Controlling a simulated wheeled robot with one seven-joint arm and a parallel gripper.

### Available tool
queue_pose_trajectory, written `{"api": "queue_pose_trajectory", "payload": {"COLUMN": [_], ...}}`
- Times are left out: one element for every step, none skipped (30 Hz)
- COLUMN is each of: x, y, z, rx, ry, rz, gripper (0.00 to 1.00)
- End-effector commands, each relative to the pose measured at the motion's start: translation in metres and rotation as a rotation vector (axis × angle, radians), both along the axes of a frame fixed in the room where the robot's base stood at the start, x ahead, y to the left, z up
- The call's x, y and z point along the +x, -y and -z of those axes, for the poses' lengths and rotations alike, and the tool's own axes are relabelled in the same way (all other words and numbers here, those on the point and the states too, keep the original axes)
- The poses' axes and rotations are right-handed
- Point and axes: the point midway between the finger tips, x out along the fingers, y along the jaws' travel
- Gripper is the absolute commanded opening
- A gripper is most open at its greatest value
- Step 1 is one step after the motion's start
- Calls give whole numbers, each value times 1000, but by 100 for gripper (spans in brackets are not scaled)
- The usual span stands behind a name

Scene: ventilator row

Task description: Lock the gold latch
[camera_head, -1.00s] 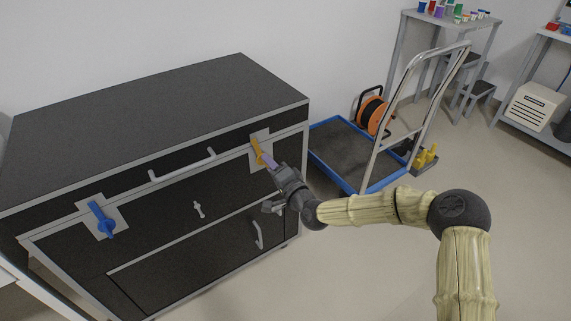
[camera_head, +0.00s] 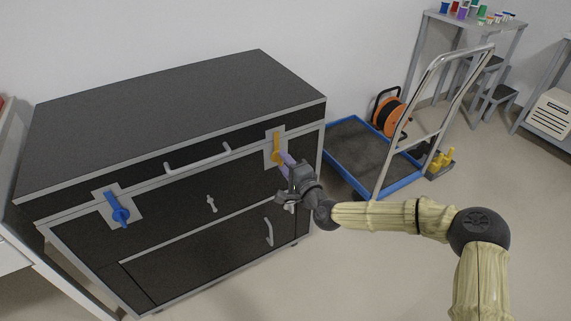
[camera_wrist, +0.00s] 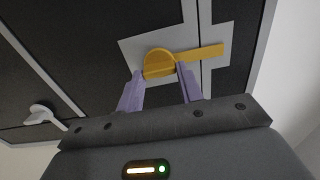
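The gold latch (camera_head: 277,146) is on a pale plate at the right end of the black chest's front. In the head view its bar stands nearly upright. In the wrist view the gold latch (camera_wrist: 161,62) has a round knob and a flat bar, which reaches right across the pale seam strip. My gripper (camera_head: 285,160) is at the latch's lower end. In the wrist view my gripper (camera_wrist: 161,70) has its two purple fingers apart, one at each side of the knob. Firm contact cannot be made out.
The black chest (camera_head: 180,105) also bears a blue latch (camera_head: 118,208) at left, a pale lid handle (camera_head: 198,160) and a small grey knob (camera_head: 211,203). A blue-edged trolley (camera_head: 360,150) stands close at right. Floor in front is clear.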

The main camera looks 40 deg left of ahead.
Motion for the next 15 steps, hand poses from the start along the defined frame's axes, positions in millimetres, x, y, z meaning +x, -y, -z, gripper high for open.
{"api": "queue_pose_trajectory", "payload": {"x": [1,1,1,1,1,0,0,0,0,0,0,0,0,0,0], "y": [1,1,0,0,0,0,0,0,0,0,0,1,1,2,4], "z": [2,2,1,1,1,1,1,1,1,1,1,0,0,0,0], "rx": [-2,-2,-1,-1,-1,-1,0,0,0,-1,-1,-1,-1,-1,0], "ry": [-5,-4,-3,-3,-3,-2,-2,-2,-2,-1,-1,-1,-1,-1,-1], "rz": [2,2,2,2,1,1,1,1,1,1,1,1,1,1,1], "gripper": [44,50,58,58,58,58,58,58,58,58,58,58,58,58,58]}}
